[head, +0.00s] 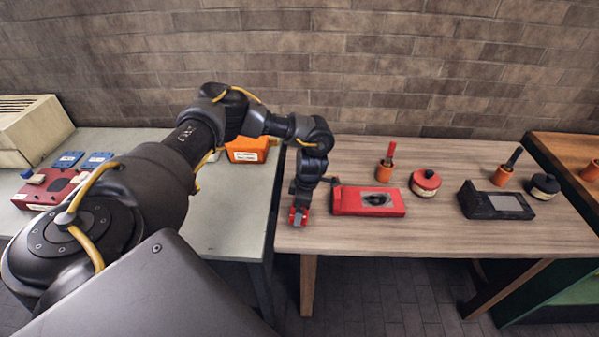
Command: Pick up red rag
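My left gripper (298,216) points down at the left front of the wooden table (400,238). Red shows at its fingertips; I cannot tell whether this is a cloth or part of the fingers, or whether the fingers are open or shut. No clearly recognisable red rag shows. A flat red box (347,203) with a dark patch on top lies just right of the gripper, apart from it. My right gripper is not in view.
A grey table (232,220) adjoins left, carrying an orange box (247,150).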

